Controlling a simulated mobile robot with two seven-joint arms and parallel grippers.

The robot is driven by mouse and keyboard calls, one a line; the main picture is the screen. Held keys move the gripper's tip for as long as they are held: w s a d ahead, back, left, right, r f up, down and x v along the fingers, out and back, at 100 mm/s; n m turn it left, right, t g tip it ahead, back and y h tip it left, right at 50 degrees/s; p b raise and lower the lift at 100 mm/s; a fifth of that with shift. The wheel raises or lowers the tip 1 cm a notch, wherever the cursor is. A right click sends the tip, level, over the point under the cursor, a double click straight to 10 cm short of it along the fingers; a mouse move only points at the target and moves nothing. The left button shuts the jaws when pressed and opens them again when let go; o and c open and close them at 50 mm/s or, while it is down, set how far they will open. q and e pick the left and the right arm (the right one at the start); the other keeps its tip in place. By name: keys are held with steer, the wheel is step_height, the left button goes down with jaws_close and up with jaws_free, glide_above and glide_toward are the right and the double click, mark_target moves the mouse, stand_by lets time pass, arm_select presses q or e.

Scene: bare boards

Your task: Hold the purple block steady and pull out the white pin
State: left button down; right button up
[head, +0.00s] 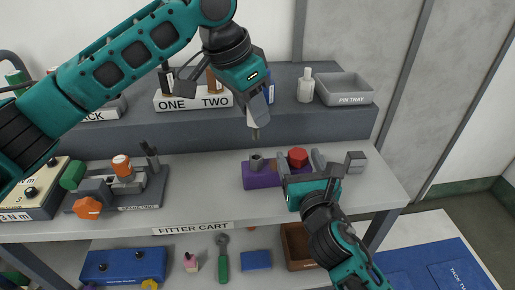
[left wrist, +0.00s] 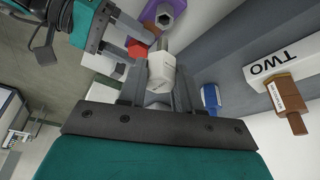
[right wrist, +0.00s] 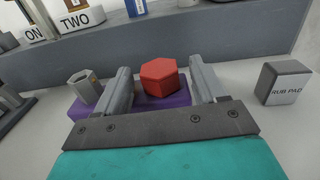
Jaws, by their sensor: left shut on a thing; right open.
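The purple block (head: 262,177) lies on the cart top, with a grey hexagonal socket (head: 257,161) and a red hexagonal knob (head: 297,157) on it. My left gripper (head: 256,108) is shut on the white pin (left wrist: 161,71). The pin's grey shaft (head: 255,134) points down above the socket, apart from it. My right gripper (head: 302,165) is open, with its fingers on either side of the red knob. In the right wrist view, the red knob (right wrist: 160,76) stands between the fingers with gaps visible. The fingers hide part of the purple block (right wrist: 165,102).
A grey pin tray (head: 344,90) and a white bottle (head: 305,87) stand on the raised back shelf, beside the ONE/TWO holder (head: 193,101). A rub pad (head: 355,163) sits right of the block. A spare unit (head: 120,190) stands at left. The middle cart top is clear.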

steer(key=s+d, duration=0.1)
steer(key=s, duration=1.1)
steer(key=shift+d, duration=0.35)
